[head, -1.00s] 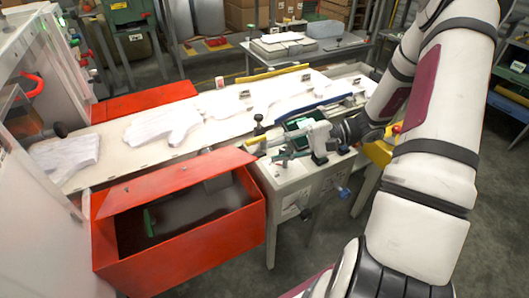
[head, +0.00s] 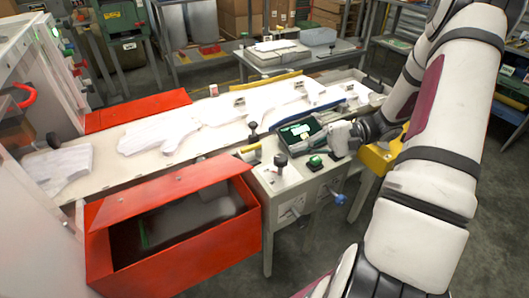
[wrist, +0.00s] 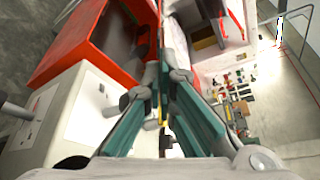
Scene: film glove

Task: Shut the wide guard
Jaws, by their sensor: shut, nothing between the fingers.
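The front red guard box (head: 180,255) stands at lower left in the head view. Its red lid (head: 165,190) is tilted up, leaving the front open onto a dark interior. It is the wider of two red guards and looks like the wide guard. It also shows at upper left in the wrist view (wrist: 62,50). My gripper's body (head: 342,138) is to the right of this box, above the white cabinet; its fingers are hard to make out there. In the wrist view my gripper (wrist: 165,75) has teal fingers shut and empty, overlapping the box's edge in the picture; contact cannot be told.
A second red guard (head: 140,108) lies closed behind the white conveyor (head: 110,180), which carries white gloves (head: 60,168). Floor is free at the front.

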